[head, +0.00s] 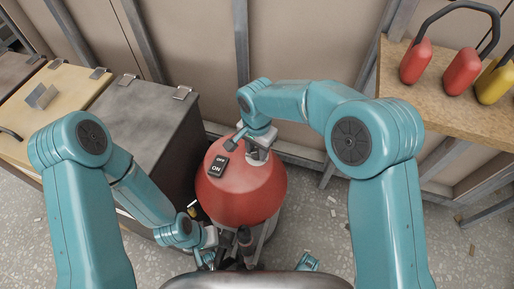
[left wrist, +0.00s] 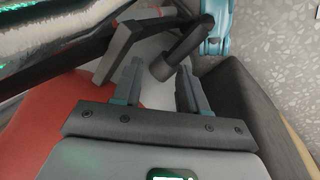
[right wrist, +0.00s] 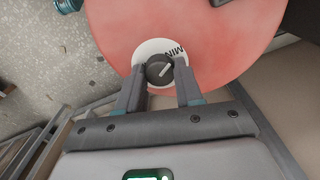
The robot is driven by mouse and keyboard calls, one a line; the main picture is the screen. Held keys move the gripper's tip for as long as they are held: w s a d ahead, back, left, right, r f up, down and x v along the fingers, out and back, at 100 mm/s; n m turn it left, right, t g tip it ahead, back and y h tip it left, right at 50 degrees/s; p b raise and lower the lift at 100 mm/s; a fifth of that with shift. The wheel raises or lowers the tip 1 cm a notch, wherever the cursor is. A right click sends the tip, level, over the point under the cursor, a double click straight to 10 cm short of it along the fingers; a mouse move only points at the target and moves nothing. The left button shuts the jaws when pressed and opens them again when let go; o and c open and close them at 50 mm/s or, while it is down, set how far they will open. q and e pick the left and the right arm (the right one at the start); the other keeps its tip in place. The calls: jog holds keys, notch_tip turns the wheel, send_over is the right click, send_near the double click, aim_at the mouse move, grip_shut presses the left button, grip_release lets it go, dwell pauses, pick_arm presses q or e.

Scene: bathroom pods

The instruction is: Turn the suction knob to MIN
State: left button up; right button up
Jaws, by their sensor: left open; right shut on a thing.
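The red vacuum drum (head: 240,195) stands in the middle of the head view, with a dark OFF/ON switch (head: 216,166) on its top. In the right wrist view the suction knob (right wrist: 158,69) is a dark round knob on a white dial (right wrist: 147,49) marked MIN. Its white pointer line slants up and right, roughly toward the MIN lettering. My right gripper (right wrist: 160,92) is shut on the knob, one finger on each side; it also shows in the head view (head: 260,148). My left gripper (left wrist: 157,85) is open, low beside the drum, near a dark handle-like part (left wrist: 182,48).
Dark grey and yellow cabinets (head: 145,122) stand left of the drum. A wooden shelf (head: 440,95) at the right holds red and yellow items (head: 463,72). A panelled wall is behind. Speckled floor (head: 330,215) is open to the right, with small scraps on it.

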aim_at(257, 152)
jog(key=o, duration=1)
jog(key=shift+o, duration=0.2)
notch_tip(257, 152, up, 16)
jog(key=p, duration=0.4)
jog(key=shift+r+p, duration=0.2)
jog(key=shift+p, duration=0.1)
